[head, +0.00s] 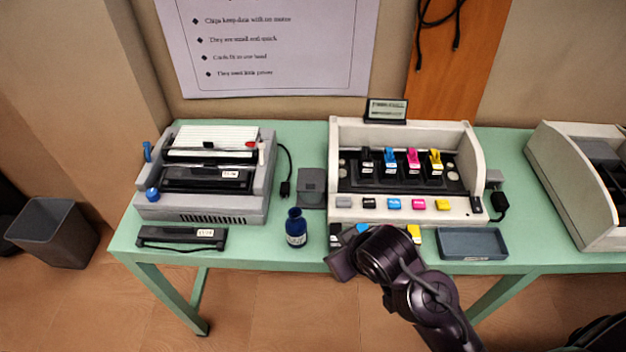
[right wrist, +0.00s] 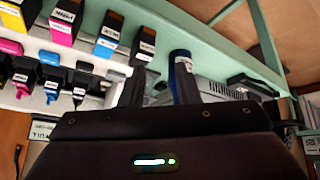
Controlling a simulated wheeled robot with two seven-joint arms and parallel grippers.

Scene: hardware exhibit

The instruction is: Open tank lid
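The white printer (head: 340,135) holds a row of tanks with black (head: 367,156), blue (head: 389,156), magenta (head: 412,158) and yellow (head: 435,158) lids. In the right wrist view, the blue lid (right wrist: 52,86) and black lid (right wrist: 80,96) show at lower left. Which lid the task means is not shown. My right gripper (head: 341,262) is at the table's front edge, apart from the tanks. In the right wrist view its two fingers (right wrist: 158,86) stand apart with nothing held. My left gripper is out of view.
A dark blue ink bottle (head: 296,230) stands left of my gripper. Ink cartridges (head: 414,234) lie before the printer, partly behind my arm. A blue-grey tray (head: 472,244) is at right, a grey typewriter-like machine (head: 205,200) at left. Space above the tanks looks clear.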

